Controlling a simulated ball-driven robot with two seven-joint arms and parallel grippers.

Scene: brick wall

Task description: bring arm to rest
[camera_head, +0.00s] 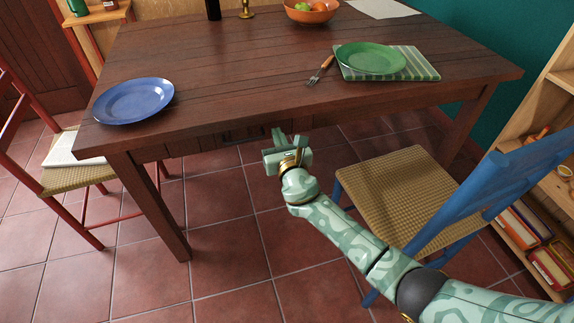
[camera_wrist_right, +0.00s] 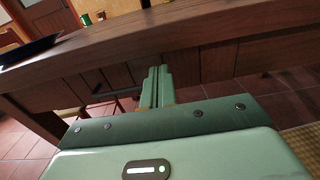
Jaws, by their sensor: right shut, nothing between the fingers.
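My right gripper (camera_head: 277,136) is in front of the wooden table's (camera_head: 220,62) front edge, roughly level with the apron and above the tiled floor. In the right wrist view its two fingers (camera_wrist_right: 157,84) lie together, shut and empty, pointing towards the table apron. A dark drawer handle (camera_wrist_right: 115,93) shows on the apron just left of the fingers. My right arm reaches in from the lower right, past the blue chair. My left gripper is not in view.
A blue chair (camera_head: 398,195) with a woven seat stands to the right. A red chair (camera_head: 75,178) stands at left. On the table are a blue plate (camera_head: 134,101), a fork (camera_head: 320,70), a green plate (camera_head: 370,58) on a striped cloth, and a fruit bowl (camera_head: 311,15). Shelves (camera_head: 545,190) stand at far right.

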